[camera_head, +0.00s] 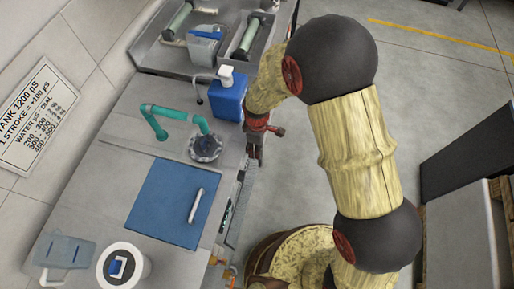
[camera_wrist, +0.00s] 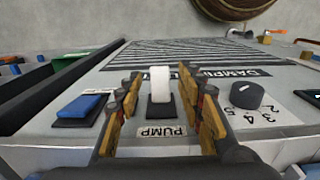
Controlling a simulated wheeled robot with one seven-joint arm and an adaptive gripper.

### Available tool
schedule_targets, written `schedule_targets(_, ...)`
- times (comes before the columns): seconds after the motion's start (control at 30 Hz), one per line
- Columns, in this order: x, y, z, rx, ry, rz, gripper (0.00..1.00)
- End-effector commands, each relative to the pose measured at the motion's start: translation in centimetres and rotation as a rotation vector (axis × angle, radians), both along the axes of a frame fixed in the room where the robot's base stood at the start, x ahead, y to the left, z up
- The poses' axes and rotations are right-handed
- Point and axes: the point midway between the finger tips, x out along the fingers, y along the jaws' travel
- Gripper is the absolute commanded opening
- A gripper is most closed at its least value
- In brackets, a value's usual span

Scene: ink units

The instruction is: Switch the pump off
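The pump switch (camera_wrist: 160,85) is a white lever on a dark base. It stands up from a grey control panel (camera_wrist: 80,140), above a label reading PUMP (camera_wrist: 160,131), upside down in the wrist view. My gripper (camera_wrist: 160,76) is open, with one yellow-and-black finger on each side of the white lever. Gaps show between the lever and both fingers. In the head view my gripper (camera_head: 256,152) is at the bench's right edge, and the switch cannot be made out there.
On the panel, a blue rocker switch (camera_wrist: 80,108) lies left of my fingers and a black numbered dial (camera_wrist: 247,95) lies right. A ribbed grille (camera_wrist: 190,50) is beyond. The bench holds a blue jug (camera_head: 228,97), a teal tap (camera_head: 175,114) and a blue mat (camera_head: 165,205).

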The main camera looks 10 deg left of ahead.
Motion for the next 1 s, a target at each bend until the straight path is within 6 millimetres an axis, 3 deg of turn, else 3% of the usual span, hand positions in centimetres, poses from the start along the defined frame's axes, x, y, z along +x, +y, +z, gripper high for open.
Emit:
schedule_targets(0.33, 0.03, 0.03, -0.30, 0.001, -0.001, 0.000, 0.37)
schedule_targets(1.0, 0.02, 0.01, -0.30, 0.001, -0.001, 0.000, 0.00)
